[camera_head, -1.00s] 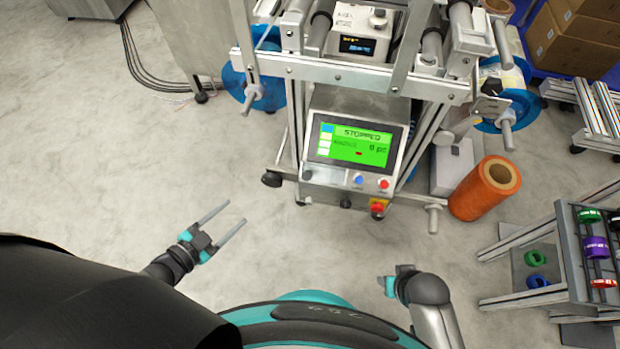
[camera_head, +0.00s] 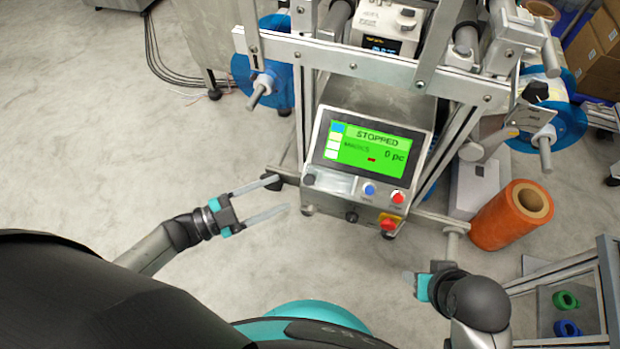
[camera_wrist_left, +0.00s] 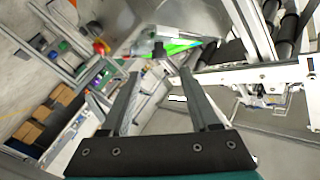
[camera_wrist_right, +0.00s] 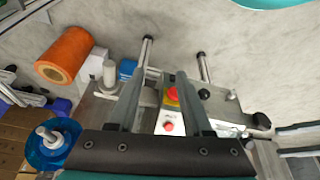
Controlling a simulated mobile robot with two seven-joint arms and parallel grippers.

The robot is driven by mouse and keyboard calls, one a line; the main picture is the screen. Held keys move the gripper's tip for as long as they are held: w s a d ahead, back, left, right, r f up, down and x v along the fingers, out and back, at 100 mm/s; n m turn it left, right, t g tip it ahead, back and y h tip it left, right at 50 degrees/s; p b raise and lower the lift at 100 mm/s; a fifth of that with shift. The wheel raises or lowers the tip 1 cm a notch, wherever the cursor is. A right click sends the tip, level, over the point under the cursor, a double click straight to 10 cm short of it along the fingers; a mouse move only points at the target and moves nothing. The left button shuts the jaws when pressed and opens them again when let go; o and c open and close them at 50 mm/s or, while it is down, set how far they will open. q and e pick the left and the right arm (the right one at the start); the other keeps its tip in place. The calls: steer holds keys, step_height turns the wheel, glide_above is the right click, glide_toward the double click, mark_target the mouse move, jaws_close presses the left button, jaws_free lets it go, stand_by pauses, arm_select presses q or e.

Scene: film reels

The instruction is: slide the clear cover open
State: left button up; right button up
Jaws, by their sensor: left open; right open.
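No clear cover can be told for sure in any view. The machine stands ahead with its control box (camera_head: 370,155), whose green screen reads STOPPED. My left gripper (camera_head: 281,197) is open and empty, left of the control box and apart from it. In the left wrist view its fingers (camera_wrist_left: 158,75) are spread, with the green screen beyond them. My right gripper (camera_head: 411,281) is low, right of and below the control box, and its fingers barely show in the head view. In the right wrist view its fingers (camera_wrist_right: 159,85) are apart with nothing between them.
Blue film reels sit at the machine's left (camera_head: 276,85) and right (camera_head: 560,128). An orange roll (camera_head: 512,215) stands on the floor at right. A rack with coloured rings (camera_head: 566,300) is at lower right. The floor at left is clear.

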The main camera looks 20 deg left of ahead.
mark_target(307, 181)
arm_select(q)
steer(key=b+x, duration=0.1)
steer(key=x, duration=0.6)
steer(key=shift+w+d, duration=0.25)
steer(key=shift+w, duration=0.05)
steer(key=shift+w+d, duration=0.35)
steer(key=shift+d, duration=0.05)
arm_select(e)
steer(key=shift+r+t, duration=0.3)
steer(key=shift+r, duration=1.5)
arm_select(q)
jaws_close()
